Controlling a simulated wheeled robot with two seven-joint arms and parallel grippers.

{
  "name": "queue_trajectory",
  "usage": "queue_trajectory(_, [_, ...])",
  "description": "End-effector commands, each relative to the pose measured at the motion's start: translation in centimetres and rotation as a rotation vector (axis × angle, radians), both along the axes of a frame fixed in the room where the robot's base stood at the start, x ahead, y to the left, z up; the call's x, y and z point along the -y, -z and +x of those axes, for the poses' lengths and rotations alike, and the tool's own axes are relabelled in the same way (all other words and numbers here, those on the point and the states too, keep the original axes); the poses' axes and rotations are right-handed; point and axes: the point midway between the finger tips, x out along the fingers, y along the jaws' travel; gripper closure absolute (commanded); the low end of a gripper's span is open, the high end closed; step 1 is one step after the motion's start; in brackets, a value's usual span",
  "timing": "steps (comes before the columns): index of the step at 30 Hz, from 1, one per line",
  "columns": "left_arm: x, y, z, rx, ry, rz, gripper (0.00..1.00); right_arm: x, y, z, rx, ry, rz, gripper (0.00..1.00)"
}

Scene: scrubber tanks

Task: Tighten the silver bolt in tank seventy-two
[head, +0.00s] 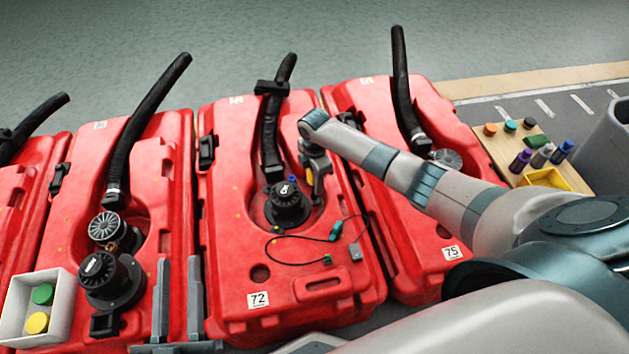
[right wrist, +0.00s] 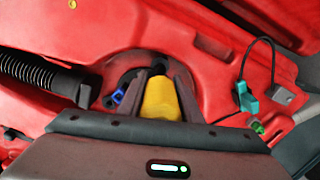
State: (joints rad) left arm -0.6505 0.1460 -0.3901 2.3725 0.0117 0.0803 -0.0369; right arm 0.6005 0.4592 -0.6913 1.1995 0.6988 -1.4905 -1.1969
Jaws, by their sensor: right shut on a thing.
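Tank seventy-two (head: 225,270) is the red tank in the middle of the head view, with a "72" label on its front. A round black motor (head: 289,207) sits in its recess. My right gripper (head: 310,180) is beside and just behind the motor, in the recess. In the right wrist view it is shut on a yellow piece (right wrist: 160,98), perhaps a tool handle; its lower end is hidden. A small blue part (right wrist: 118,97) shows beside the fingers. I cannot make out the silver bolt. My left gripper (head: 178,265) is open and empty, at the tank's front left.
Similar red tanks stand on both sides; the right one (head: 425,235) is labelled 75. Black hoses rise behind them. A thin cable with a green connector (head: 335,231) lies on tank seventy-two. A white bin (head: 60,300) holds green and yellow caps. A wooden tray (head: 490,150) holds several coloured items.

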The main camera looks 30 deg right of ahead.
Motion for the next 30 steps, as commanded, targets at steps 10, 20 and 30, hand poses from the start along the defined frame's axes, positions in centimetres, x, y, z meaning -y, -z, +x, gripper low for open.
queue_trajectory(10, [0.0, -0.02, 0.0, 0.0, 0.0, 0.0, 0.69, -0.04, 0.56, 0.04, 0.001, 0.0, 0.0, 0.99])
queue_trajectory(20, [0.0, -0.03, 0.0, 0.0, 0.0, 0.0, 0.69, -0.02, 0.78, 0.05, 0.001, 0.0, 0.0, 0.99])
queue_trajectory(30, [0.0, -0.22, 0.0, 0.0, 0.0, 0.0, 0.69, -0.01, 0.95, 0.02, 0.001, 0.0, 0.0, 0.99])
